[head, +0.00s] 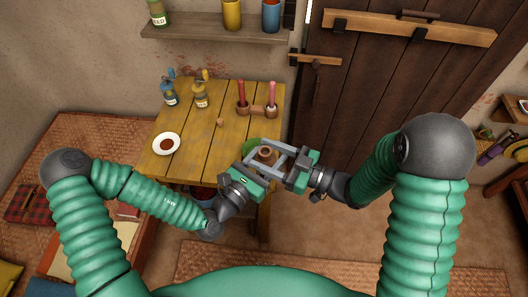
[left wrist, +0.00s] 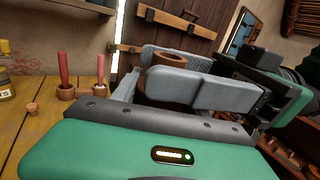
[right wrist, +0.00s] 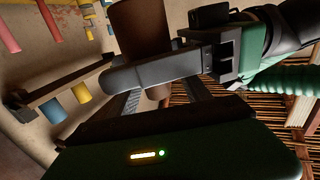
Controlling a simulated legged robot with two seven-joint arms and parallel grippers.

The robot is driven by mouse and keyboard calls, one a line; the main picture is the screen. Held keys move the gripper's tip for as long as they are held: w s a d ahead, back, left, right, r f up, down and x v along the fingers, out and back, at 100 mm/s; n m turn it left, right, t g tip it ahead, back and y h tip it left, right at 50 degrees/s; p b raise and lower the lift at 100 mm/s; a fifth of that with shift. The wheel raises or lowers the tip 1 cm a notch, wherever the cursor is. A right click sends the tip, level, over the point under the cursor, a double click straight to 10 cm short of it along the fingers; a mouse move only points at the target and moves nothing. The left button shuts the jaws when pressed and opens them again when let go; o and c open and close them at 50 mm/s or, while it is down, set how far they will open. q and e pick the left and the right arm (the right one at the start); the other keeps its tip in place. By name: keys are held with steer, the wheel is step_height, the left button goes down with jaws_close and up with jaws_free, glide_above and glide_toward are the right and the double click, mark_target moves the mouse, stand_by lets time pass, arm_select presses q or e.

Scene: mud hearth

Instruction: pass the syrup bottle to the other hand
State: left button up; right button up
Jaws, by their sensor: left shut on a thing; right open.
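The syrup bottle (head: 266,153) is a brown round vessel with an open top, in the air over the table's right edge. My left gripper (head: 261,161) is shut on it from the lower left. My right gripper (head: 277,157) is open and reaches in from the right, with its fingers on either side of the bottle. In the left wrist view the bottle's neck (left wrist: 170,59) shows above a grey finger. In the right wrist view the brown body (right wrist: 143,28) stands behind a grey finger. Whether the right fingers touch it is hidden.
The yellow plank table (head: 190,140) holds a white plate (head: 166,144) of brown stuff, a blue bottle (head: 169,94), an amber bottle (head: 201,96), a small cork (head: 220,122) and a wooden holder (head: 257,111) with pink sticks. A green round thing lies partly hidden behind the grippers.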

steer(key=shift+w+a, duration=0.15)
steer(key=shift+a, duration=0.2)
arm_select(q)
steer(key=shift+d, duration=0.1)
arm_select(e)
steer(key=shift+d, duration=0.1)
steer(key=c, duration=0.5)
jaws_close()
arm_select(q)
steer(key=o, duration=1.6)
steer(key=shift+c, duration=0.2)
